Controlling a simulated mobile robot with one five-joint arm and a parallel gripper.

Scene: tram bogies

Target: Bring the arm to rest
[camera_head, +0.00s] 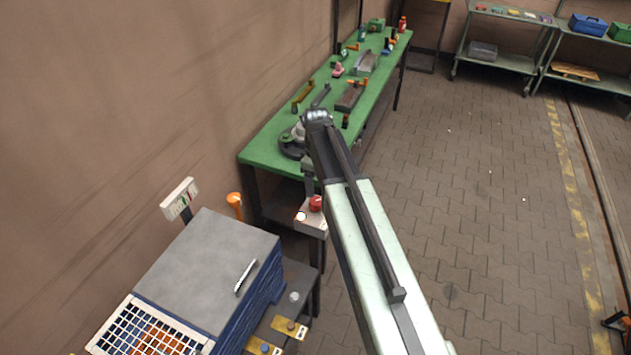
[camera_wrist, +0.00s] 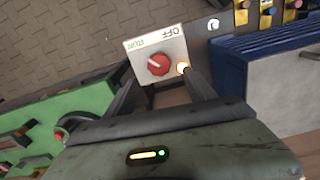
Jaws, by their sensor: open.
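My gripper (camera_wrist: 157,76) is open and empty in the wrist view. Its two dark fingers spread apart, pointing toward a pale switch box (camera_wrist: 152,47) with a red rotary knob (camera_wrist: 158,64). The knob lies between the fingertips in that view; no contact is clear. A lit lamp (camera_wrist: 182,67) sits beside the knob, next to the right finger. The fingertips are not clear there.
A green workbench (camera_head: 262,152) with tools and parts runs along the wall. A blue cabinet with a grey top (camera_head: 205,265) and a white grid basket (camera_head: 112,326) stand at lower left. Shelving (camera_head: 500,59) is at the back. The paved floor at right is open.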

